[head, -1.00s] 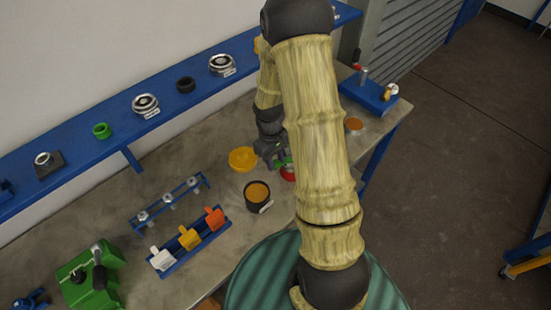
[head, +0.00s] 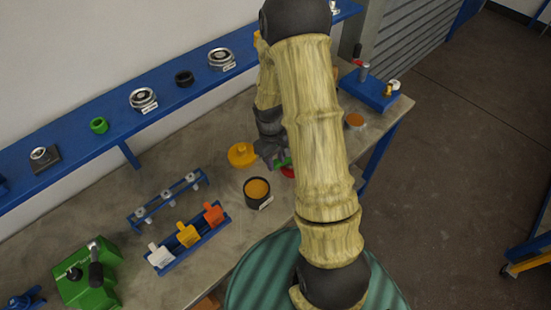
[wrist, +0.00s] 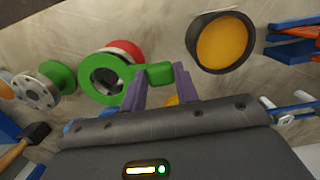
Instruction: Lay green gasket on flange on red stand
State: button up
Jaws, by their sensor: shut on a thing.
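My gripper (wrist: 160,86) is shut on the tab of the green gasket (wrist: 88,76) in the wrist view. The gasket's ring reaches out to the left of the fingers. Behind it shows the metal flange (wrist: 130,48) on the red stand (wrist: 126,44). The ring overlaps part of the flange in the picture, with flange and red edge showing at its upper right. I cannot tell whether they touch. In the head view, my arm hides most of the gripper and part of the red stand (head: 288,172); a bit of green gasket (head: 282,161) shows there.
A black cup with orange contents (head: 257,192) and a yellow lidded piece (head: 242,154) stand close by. A grey flange with a green part (wrist: 37,91) is at the wrist view's left. Blue racks (head: 188,240) stand at the front left.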

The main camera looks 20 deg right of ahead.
jog(key=shift+f+b, duration=0.4)
jog(key=shift+f, duration=0.3)
jog(key=o, duration=0.9)
jog(key=shift+o, duration=0.2)
notch_tip(320, 180, up, 17)
jog(key=w+b, duration=0.2)
jog(key=shift+a+r, duration=0.15)
jog(key=shift+a, duration=0.2)
jog(key=shift+s+a, duration=0.1)
jog(key=s+a+f+m+t, duration=0.2)
jog(key=s+a+m+t, duration=0.2)
jog(key=s, duration=0.7)
jog(key=shift+s+a+y, duration=0.25)
jog(key=shift+a+y, duration=0.05)
jog(key=shift+a, duration=0.2)
